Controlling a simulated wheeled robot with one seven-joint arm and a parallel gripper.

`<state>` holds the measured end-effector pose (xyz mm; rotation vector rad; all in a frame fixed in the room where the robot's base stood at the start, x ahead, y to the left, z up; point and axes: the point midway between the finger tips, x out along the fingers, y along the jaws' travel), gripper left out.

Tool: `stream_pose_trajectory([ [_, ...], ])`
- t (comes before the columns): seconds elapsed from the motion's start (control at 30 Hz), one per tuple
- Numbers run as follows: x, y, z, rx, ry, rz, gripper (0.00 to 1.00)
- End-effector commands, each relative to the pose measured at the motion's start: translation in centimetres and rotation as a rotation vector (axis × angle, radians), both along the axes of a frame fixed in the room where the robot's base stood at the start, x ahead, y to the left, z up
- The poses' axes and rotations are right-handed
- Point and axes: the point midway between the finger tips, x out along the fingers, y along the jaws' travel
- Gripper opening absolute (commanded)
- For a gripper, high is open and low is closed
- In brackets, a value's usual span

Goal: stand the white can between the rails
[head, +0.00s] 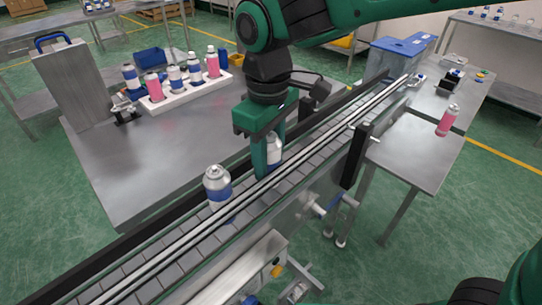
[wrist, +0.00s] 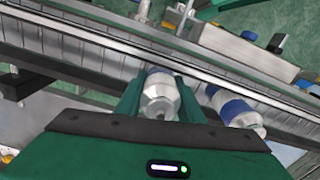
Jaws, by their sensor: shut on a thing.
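My gripper (head: 267,160) points down over the conveyor, shut on a white can (head: 275,150) with a blue band. One green finger partly hides the can in the head view. In the wrist view the held can (wrist: 160,97) sits between the two green fingers. The silver guide rails (head: 330,130) run lengthwise along the conveyor, and one rail (wrist: 215,62) crosses the wrist view beyond the can. I cannot tell whether the held can's base touches the belt.
A second white can with a blue band (head: 217,185) stands on the conveyor nearer the camera, close to my gripper; it also shows in the wrist view (wrist: 235,108). A white rack (head: 190,92) holds several cans on the table. A pink can (head: 447,120) stands on the right table.

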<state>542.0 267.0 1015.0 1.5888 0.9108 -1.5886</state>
Motion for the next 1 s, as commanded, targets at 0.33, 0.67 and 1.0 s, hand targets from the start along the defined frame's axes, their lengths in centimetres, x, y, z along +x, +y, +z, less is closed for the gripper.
stream_pose_trajectory([
  [0.33,0.0,0.0,-0.3,0.0,0.0,0.0,0.48],
  [0.67,0.0,0.0,-0.2,0.0,0.0,0.0,0.56],
  [1.0,0.1,0.0,4.1,0.003,-0.003,-0.001,0.56],
])
